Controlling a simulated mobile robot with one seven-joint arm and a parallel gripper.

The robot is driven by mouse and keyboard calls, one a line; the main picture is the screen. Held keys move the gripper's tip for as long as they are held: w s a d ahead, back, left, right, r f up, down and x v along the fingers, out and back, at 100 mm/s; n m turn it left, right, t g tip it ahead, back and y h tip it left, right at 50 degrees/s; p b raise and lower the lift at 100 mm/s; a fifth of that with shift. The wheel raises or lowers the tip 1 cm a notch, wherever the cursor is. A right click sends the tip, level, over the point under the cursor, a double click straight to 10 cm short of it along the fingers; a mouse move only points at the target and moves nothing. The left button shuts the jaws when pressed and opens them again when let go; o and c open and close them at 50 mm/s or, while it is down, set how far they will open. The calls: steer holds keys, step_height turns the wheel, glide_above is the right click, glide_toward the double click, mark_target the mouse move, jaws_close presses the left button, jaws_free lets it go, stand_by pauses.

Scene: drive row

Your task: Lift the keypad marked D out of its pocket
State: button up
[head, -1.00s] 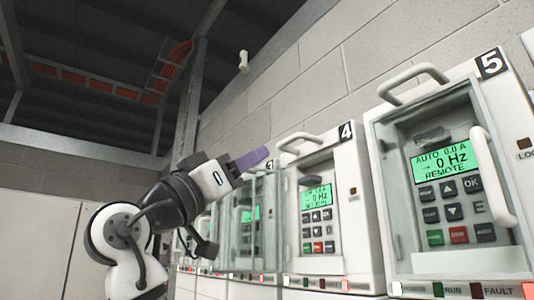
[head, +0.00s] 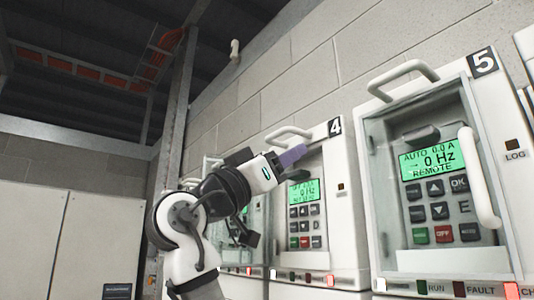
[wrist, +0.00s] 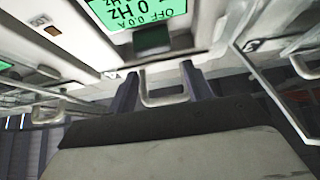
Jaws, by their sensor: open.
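The keypad marked D (head: 304,214) sits in its pocket in the cabinet numbered 4 (head: 345,215), with a green display above dark, green and red buttons. In the wrist view its display (wrist: 135,10) shows upside down and partly cut off, with a dark tab (wrist: 153,40) at its upper edge. My gripper (head: 302,152) is at the upper front of this cabinet, above the display. In the wrist view my gripper (wrist: 161,82) is open, its two fingers apart with nothing gripped. A white handle (wrist: 165,98) shows between the fingers; its depth is unclear.
Cabinet 5 (head: 372,185) stands close on the right, its keypad (head: 436,195) marked E. Its white side handle (head: 478,180) sticks out. Other cabinets to the left are partly hidden by my arm. A block wall (head: 310,70) rises behind.

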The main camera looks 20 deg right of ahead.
mark_target(297, 179)
steer(key=shift+w+d+f+b, duration=0.15)
steer(key=shift+d+f+b, duration=0.3)
steer(key=shift+d+f, duration=0.1)
steer(key=shift+w+d+f+b, duration=0.15)
steer(key=shift+d+f+b, duration=0.3)
steer(key=shift+f, duration=0.1)
steer(key=shift+w+d+f+b, duration=0.1)
steer(key=shift+f+b, duration=0.45)
steer(key=shift+f, duration=0.3)
steer(key=c, duration=0.8)
steer(key=shift+r, duration=0.1)
